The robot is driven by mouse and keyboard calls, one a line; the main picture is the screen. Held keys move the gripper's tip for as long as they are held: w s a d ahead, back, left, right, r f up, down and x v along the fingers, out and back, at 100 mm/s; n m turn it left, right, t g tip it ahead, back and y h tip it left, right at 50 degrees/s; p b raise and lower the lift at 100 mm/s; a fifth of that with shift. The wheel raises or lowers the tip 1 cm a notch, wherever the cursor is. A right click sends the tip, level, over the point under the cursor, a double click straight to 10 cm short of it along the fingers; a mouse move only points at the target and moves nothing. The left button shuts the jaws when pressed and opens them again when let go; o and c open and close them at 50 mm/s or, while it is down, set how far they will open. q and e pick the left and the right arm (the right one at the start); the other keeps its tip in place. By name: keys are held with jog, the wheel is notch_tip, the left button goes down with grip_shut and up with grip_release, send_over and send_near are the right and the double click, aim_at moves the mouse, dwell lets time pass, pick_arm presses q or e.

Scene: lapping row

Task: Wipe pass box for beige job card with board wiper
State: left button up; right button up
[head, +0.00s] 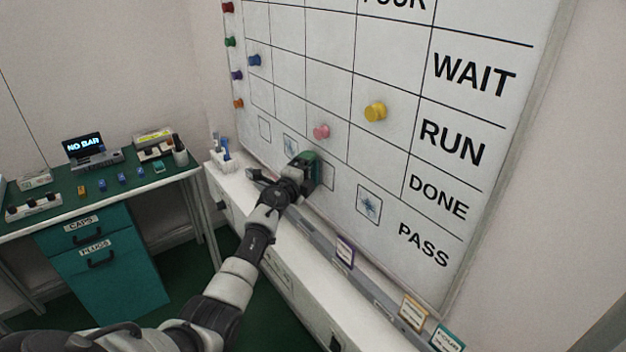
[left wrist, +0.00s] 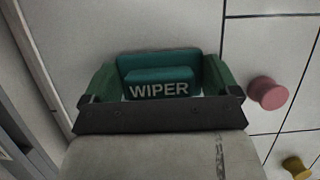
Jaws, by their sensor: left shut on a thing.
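The green board wiper (head: 309,163) is held by my left gripper (head: 298,172) at the lower part of the whiteboard (head: 450,205). In the left wrist view the wiper, lettered WIPER (left wrist: 158,88), sits between the two fingers. It is at the board face; I cannot tell if it touches. The PASS row has a scribbled box (head: 368,205) right of the wiper and another marked box (head: 290,143) left of it. A box between them is partly hidden by the wiper. A beige-orange job card (head: 413,312) stands on the ledge at lower right. My right gripper is out of view.
A pink magnet (head: 321,131) and yellow magnet (head: 375,111) stick out above the wiper. A purple-edged card (head: 345,251) and a teal-edged card (head: 446,339) stand along the ledge. A green-topped desk (head: 60,201) is at left.

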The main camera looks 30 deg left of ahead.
pick_arm(q)
jog(key=shift+w+a, duration=0.15)
jog(key=shift+a, duration=0.2)
jog(key=shift+s+a+r+p, duration=0.1)
jog(key=shift+s+a+p, duration=0.2)
jog(key=shift+s+p, duration=0.4)
jog(key=shift+s+a+p, duration=0.3)
jog(key=shift+s, duration=0.35)
jog(key=shift+s+a+p, duration=0.25)
jog(key=shift+s, duration=0.45)
jog(key=shift+s+a+p, duration=0.3)
jog(key=shift+s, duration=0.35)
jog(key=s, duration=0.1)
jog(key=s+a+p, duration=0.1)
jog(key=shift+s, duration=0.4)
